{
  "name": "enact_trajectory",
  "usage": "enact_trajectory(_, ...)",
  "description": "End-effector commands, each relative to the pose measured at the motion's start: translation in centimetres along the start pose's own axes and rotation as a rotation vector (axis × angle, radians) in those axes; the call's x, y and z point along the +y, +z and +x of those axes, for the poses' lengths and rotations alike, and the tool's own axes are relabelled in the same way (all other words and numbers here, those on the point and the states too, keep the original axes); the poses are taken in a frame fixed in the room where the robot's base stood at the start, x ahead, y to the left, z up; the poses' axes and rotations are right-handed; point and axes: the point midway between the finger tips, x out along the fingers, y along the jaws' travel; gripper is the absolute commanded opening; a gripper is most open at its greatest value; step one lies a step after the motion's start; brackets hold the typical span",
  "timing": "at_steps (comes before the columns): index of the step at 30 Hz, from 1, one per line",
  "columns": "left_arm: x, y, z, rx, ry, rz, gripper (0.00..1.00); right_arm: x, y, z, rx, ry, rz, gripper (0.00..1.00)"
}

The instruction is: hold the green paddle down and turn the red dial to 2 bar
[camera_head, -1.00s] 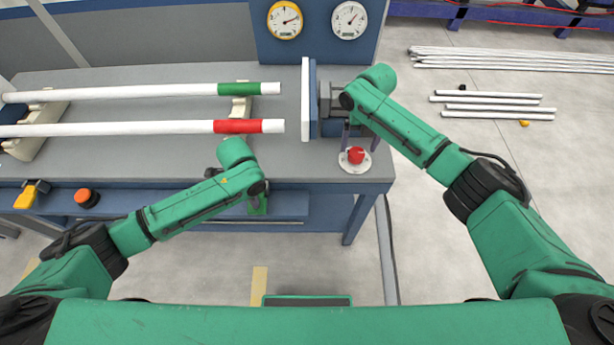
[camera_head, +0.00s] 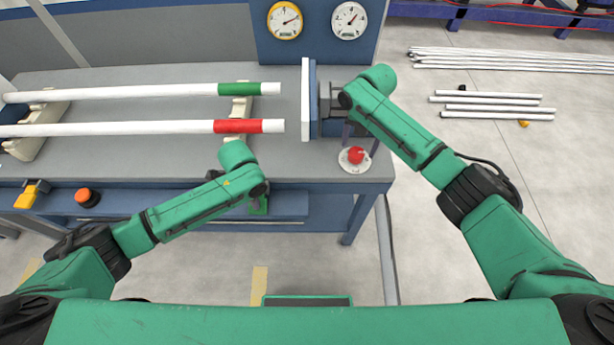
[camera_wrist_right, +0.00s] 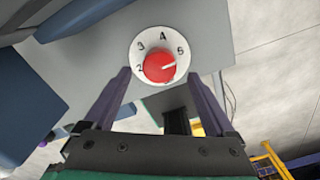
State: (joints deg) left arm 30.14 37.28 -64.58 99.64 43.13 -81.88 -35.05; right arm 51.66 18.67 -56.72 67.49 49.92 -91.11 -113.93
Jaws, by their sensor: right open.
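The red dial (camera_head: 355,155) sits on a round white plate at the table's front right corner. In the right wrist view the red dial (camera_wrist_right: 160,67) shows its white mark pointing right, just below the 5; 2, 3 and 4 are also printed. My right gripper (camera_head: 358,138) is over the dial; in its wrist view its two fingers (camera_wrist_right: 158,76) are apart, with the dial beyond and between them. My left gripper (camera_head: 256,197) is low at the table's front edge, mostly hidden by its arm. A green piece (camera_head: 260,207), perhaps the paddle, shows there.
Two white pipes, one with a green band (camera_head: 239,89) and one with a red band (camera_head: 238,126), lie on supports. A white upright plate (camera_head: 306,100) stands near the right arm. Two gauges (camera_head: 284,20) are behind. An orange button (camera_head: 86,197) is at the front left.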

Motion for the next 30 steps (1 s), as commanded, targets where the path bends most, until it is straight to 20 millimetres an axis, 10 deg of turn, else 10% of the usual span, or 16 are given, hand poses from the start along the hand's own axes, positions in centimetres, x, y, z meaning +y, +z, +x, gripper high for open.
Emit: enact_trajectory(30,0.6,0.0,0.6,-0.001,0.016,0.002,0.0,0.0,0.1,5.4,0.001,0.0,0.002,0.9)
